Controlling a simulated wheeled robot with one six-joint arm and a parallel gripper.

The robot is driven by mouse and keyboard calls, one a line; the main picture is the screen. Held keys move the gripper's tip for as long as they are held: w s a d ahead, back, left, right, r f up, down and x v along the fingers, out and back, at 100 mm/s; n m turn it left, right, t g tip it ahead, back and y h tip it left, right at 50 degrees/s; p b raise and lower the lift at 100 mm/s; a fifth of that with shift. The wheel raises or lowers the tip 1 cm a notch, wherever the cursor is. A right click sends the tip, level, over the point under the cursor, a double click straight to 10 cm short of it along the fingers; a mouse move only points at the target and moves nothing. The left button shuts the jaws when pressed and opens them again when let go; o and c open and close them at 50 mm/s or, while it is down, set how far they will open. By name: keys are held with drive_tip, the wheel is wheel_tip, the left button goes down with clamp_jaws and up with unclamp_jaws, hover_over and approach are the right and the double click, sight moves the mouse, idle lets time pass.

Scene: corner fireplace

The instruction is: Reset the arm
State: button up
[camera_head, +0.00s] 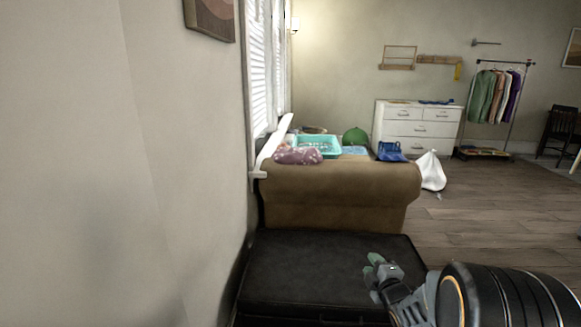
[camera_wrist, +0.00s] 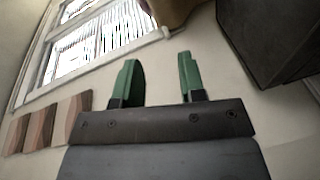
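My gripper (camera_head: 374,272) shows at the lower right of the head view, in front of and over the black chest. In the wrist view, the two green fingers of my gripper (camera_wrist: 158,78) stand well apart with nothing between them. Past the fingers I see bare wall. The arm reaches in from the lower right corner of the head view.
The black chest (camera_head: 300,270) stands against the left wall, before a brown sofa (camera_head: 335,190) with a teal basket (camera_head: 318,146) on it. A white dresser (camera_head: 420,127) and clothes rack (camera_head: 497,95) stand behind. Wooden floor (camera_head: 480,230) at right is clear.

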drive_tip(key=s+a+r+m+g+h+p, duration=0.1)
drive_tip(key=s+r+m+g+h+p, duration=0.25)
drive_tip(key=r+p, duration=0.6)
drive_tip(key=s+a+r+m+g+p, duration=0.1)
drive_tip(key=s+r+m+g+p, duration=0.35)
drive_tip(key=r, duration=0.75)
drive_tip(key=s+a+r+m+g+y+p, duration=0.1)
drive_tip(key=s+a+r+m+g+p, duration=0.1)
drive_tip(key=s+r+m+p, duration=0.2)
drive_tip(key=s+a+r+m+g+p, duration=0.2)
drive_tip(key=s+a+r+m+p, duration=0.1)
drive_tip(key=s+r+p, duration=0.6)
drive_tip(key=shift+s+a+m+g+y+p, duration=0.4)
drive_tip(key=shift+s+m+p, duration=0.45)
drive_tip(key=shift+s, duration=0.25)
